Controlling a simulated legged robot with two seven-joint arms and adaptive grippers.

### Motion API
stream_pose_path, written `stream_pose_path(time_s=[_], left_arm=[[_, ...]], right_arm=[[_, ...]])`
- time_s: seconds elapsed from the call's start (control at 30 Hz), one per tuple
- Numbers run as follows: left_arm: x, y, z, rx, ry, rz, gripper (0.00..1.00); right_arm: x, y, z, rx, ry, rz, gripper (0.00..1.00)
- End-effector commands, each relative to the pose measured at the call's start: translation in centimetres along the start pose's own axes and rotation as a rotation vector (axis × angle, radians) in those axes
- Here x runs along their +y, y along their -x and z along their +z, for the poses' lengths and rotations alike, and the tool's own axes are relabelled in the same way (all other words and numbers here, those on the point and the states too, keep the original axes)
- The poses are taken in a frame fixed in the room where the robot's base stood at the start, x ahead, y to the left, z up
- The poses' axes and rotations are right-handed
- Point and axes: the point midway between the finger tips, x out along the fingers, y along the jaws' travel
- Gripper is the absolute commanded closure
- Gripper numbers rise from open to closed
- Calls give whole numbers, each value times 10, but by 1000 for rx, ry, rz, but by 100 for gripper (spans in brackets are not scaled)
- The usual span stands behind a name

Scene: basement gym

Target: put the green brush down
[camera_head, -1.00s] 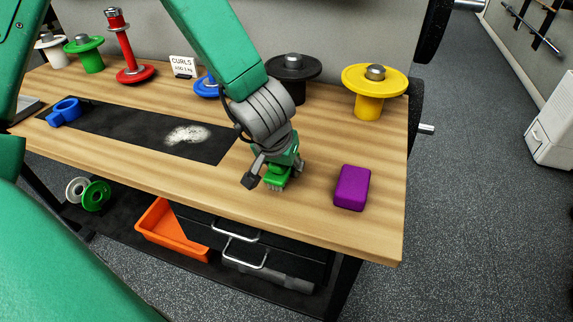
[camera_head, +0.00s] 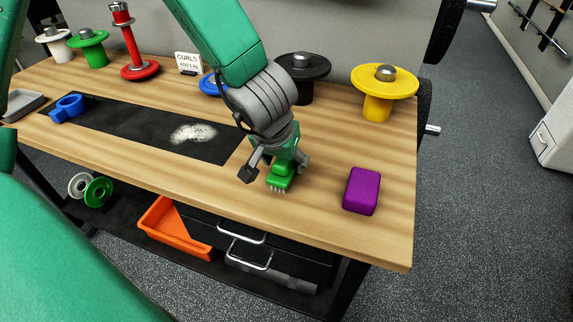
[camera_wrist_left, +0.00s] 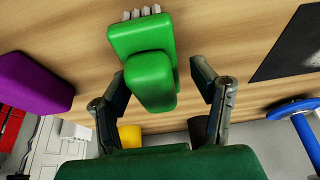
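The green brush (camera_head: 281,180) is on the wooden bench top, near its front edge, with its pale bristles toward the wood. It seems to rest there, though the exact contact is hard to see. In the left wrist view the brush (camera_wrist_left: 150,70) lies between the fingers, its block and bristles at the top. My left gripper (camera_head: 275,170) is above the brush with its fingers spread. The left wrist view shows the open fingers (camera_wrist_left: 163,92) on either side of the handle, with a clear gap on the right and a narrow one on the left. My right gripper is out of view.
A purple block (camera_head: 361,191) lies right of the brush. A black mat (camera_head: 110,121) with white powder (camera_head: 193,133) is to the left, with a blue ring-shaped item (camera_head: 68,108). Yellow (camera_head: 384,85) and black (camera_head: 303,70) weight holders stand behind. Wood around the brush is bare.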

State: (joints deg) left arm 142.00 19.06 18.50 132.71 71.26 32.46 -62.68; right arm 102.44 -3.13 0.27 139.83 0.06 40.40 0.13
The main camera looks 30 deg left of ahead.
Motion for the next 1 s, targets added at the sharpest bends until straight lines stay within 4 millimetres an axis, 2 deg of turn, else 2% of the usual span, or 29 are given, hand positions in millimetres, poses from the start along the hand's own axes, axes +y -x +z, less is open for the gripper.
stream_pose_path(time_s=[0.03,0.1,0.3,0.4,0.6,1.0], left_arm=[[0,22,-4,6,-3,0,45],[0,41,-4,7,-4,0,45],[1,84,-5,8,-2,0,45],[0,98,-5,6,-2,1,45],[0,111,-3,6,-1,1,45],[0,111,-3,6,-1,1,45]], right_arm=[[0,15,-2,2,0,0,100],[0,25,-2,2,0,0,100],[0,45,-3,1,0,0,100],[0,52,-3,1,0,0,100],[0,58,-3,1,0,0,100],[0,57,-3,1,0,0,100]])
